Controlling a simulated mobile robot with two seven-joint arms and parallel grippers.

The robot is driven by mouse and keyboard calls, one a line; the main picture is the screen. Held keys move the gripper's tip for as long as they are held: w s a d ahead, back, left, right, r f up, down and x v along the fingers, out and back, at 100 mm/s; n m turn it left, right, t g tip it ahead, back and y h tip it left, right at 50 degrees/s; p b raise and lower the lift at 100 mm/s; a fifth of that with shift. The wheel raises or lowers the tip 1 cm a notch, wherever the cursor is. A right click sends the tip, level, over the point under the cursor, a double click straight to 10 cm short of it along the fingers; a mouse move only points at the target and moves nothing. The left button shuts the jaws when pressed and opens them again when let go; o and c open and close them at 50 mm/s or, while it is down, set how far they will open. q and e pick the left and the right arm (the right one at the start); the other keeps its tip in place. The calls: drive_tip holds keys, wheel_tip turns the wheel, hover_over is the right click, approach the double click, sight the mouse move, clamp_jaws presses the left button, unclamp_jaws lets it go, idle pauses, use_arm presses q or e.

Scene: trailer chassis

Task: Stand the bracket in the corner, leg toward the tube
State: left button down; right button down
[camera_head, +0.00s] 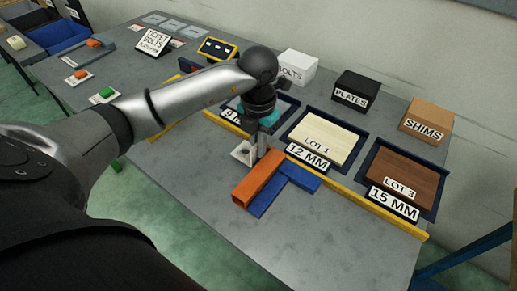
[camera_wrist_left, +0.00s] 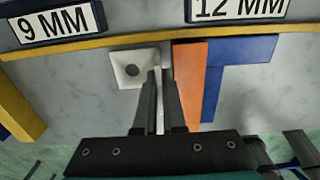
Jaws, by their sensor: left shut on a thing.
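The bracket (camera_head: 241,153) is pale, with a dark hole in its flat plate. It also shows in the left wrist view (camera_wrist_left: 122,76). My left gripper (camera_head: 260,148) is shut on the bracket's upright leg, just left of the orange tube; the wrist view shows its fingers (camera_wrist_left: 158,80) too. The plate lies on or close above the table, near the yellow strip; I cannot tell whether it touches. The orange tube (camera_head: 258,179) lies against a blue corner piece (camera_head: 300,177), seen also in the wrist view as tube (camera_wrist_left: 187,82) and blue piece (camera_wrist_left: 240,50). My right gripper is not in view.
A yellow strip (camera_head: 345,190) runs along the front of the trays. Behind it are the 12 MM tray (camera_head: 294,134) and the 15 MM tray (camera_head: 433,211). Boxes for plates (camera_head: 355,91) and shims (camera_head: 427,119) stand behind. The grey table (camera_head: 330,240) is clear in front.

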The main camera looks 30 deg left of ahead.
use_arm(q)
drive_tip(key=shift+f, duration=0.3)
drive_tip(key=shift+f, duration=0.15)
drive_tip(key=c, duration=1.3)
unclamp_jaws()
